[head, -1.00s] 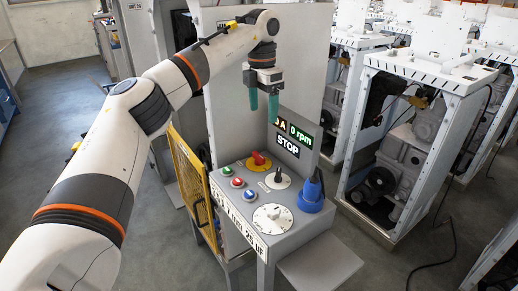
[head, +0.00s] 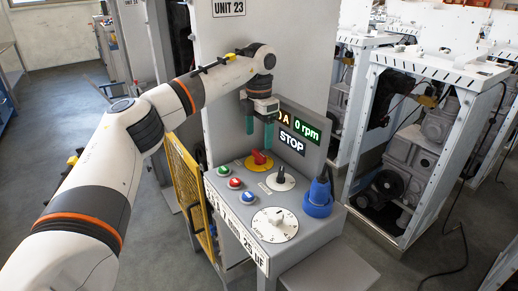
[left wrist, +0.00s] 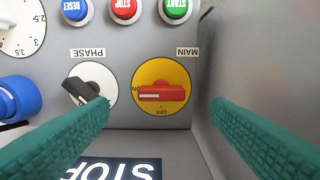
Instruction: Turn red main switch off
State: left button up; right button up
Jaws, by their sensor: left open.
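The red main switch (head: 259,157) sits on a yellow round plate (head: 249,165) at the back of the grey control panel. In the left wrist view the red handle (left wrist: 174,93) lies crosswise on its yellow plate (left wrist: 160,71). Its white mark is at the ON side; OFF is marked at the plate's lower edge. My left gripper (head: 259,141) is open and empty, pointing down just above the switch. In the left wrist view its green fingers (left wrist: 160,106) stand apart to either side of the switch, seemingly not touching it. My right gripper is not in view.
Beside the switch is the black phase knob (head: 281,175). A white dial (head: 275,225), a blue plug (head: 319,195) and green, red and blue buttons (head: 235,183) share the panel. A display (head: 298,134) reading 0 rpm and STOP rises behind.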

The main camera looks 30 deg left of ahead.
aim_at(259, 153)
pick_arm(q)
notch_tip(259, 153, down, 5)
jog(key=shift+w+a+r, duration=0.1)
jog(key=shift+w+r, duration=0.05)
jog(key=shift+r, duration=0.05)
jog(key=shift+f, duration=0.5)
jog(key=c, duration=1)
